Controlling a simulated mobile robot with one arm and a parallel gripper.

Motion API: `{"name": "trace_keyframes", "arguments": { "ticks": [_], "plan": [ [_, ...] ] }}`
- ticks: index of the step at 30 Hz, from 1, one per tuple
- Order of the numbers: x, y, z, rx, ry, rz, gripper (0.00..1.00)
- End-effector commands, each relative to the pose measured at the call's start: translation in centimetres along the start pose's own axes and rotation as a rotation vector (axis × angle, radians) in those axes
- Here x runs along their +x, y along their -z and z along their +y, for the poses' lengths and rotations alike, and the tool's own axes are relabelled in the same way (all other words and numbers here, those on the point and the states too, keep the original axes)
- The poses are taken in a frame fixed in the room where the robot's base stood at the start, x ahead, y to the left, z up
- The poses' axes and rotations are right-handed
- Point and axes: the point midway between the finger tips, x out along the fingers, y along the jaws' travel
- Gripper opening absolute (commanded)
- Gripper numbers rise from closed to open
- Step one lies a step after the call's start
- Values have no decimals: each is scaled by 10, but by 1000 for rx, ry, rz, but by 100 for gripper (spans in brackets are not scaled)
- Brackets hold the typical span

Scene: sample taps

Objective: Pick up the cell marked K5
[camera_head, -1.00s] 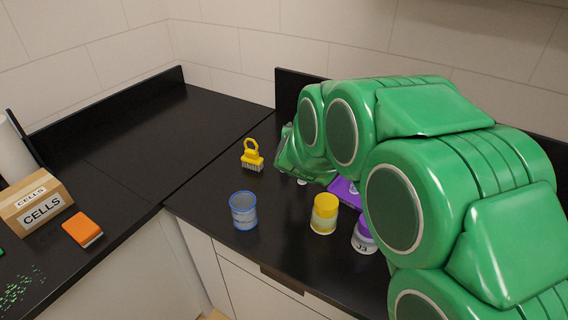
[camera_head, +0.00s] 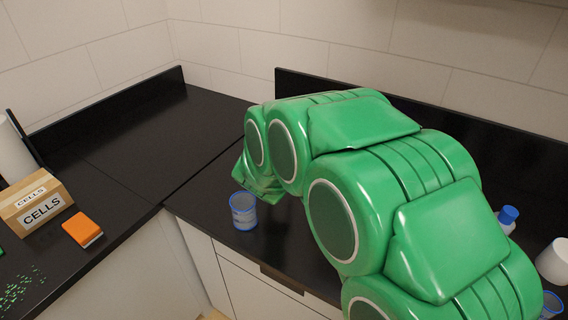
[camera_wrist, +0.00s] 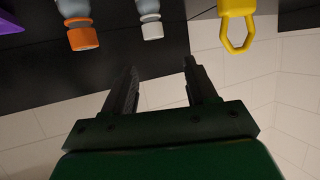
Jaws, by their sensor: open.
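No K5 mark can be read in either current view, so I cannot tell which thing is the K5 cell. In the wrist view, a bottle with an orange cap (camera_wrist: 82,36) and a bottle with a white cap (camera_wrist: 151,28) show at the top edge, both cut off. My gripper (camera_wrist: 160,64) is open, with nothing between its fingers, apart from both bottles. In the head view, my green arm hides the gripper and much of the right counter. A bottle with a blue cap (camera_head: 508,216) shows at the right, behind my arm.
A blue-rimmed clear cup (camera_head: 243,212) stands near the counter's front edge beside my arm. A CELLS box (camera_head: 38,207) and orange block (camera_head: 82,230) sit on the left counter. A white cup (camera_head: 554,262) stands far right. A yellow-handled brush (camera_wrist: 237,22) shows in the wrist view.

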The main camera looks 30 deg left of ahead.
Motion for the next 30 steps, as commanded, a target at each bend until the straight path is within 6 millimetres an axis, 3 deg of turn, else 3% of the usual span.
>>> {"name": "trace_keyframes", "arguments": {
  "ticks": [10,30],
  "plan": [
    [14,-35,0,-1,0,-1,57],
    [47,-41,1,-1,1,-3,57]
  ]
}}
